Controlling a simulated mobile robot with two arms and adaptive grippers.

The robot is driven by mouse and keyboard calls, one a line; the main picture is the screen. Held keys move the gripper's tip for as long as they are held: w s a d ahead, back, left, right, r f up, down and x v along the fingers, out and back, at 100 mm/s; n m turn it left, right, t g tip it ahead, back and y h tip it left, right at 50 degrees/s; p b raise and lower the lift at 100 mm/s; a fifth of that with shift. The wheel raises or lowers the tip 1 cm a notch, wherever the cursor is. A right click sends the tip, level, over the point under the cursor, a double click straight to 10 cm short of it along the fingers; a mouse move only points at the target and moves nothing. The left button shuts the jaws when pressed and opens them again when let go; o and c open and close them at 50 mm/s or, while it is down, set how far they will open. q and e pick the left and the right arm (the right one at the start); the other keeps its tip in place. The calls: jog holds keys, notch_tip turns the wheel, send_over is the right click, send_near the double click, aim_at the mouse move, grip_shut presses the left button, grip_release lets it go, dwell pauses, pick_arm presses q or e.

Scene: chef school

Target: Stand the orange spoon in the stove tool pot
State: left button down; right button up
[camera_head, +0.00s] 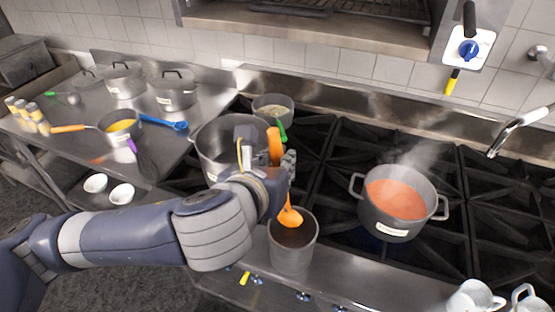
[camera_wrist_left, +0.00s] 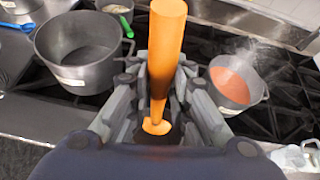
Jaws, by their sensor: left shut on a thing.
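The orange spoon (camera_head: 290,217) is held by my left gripper (camera_head: 284,165), with its handle up and its bowl down. The bowl is at the mouth of the grey tool pot (camera_head: 292,256), which stands at the front edge of the stove. I cannot tell whether the bowl's tip is inside the rim. In the left wrist view the spoon (camera_wrist_left: 165,60) rises between the fingers of the gripper (camera_wrist_left: 160,100). The gripper and spoon hide most of the tool pot there. My right gripper is not in view.
A large empty pot (camera_head: 215,150) stands behind my left arm. A steaming pot of red soup (camera_head: 398,203) sits to the right on the burners. White mugs (camera_head: 475,298) are at the lower right. A counter (camera_head: 85,150) with pots and utensils is at the left.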

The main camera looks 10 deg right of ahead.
pick_arm(q)
notch_tip(320, 180, down, 2)
jog(key=shift+f+b, duration=0.1)
jog(key=shift+b, duration=0.45)
jog(key=shift+f+b, duration=0.3)
jog(key=shift+f, duration=0.15)
jog(key=f, duration=0.1)
jog(key=f+b, duration=0.2)
jog(key=shift+d+f, duration=0.15)
jog(key=shift+d, duration=0.15)
notch_tip(320, 180, down, 3)
jog(key=shift+d+f+b, duration=0.15)
jog(key=shift+b, duration=1.05)
jog(key=shift+d+f+b, duration=0.15)
jog(key=shift+f+b, duration=0.45)
jog(key=shift+f, duration=0.55)
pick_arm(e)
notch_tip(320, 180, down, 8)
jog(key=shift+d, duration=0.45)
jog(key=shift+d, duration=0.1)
pick_arm(q)
jog(key=c, duration=1.4)
grip_release()
jog(key=shift+s, duration=0.1)
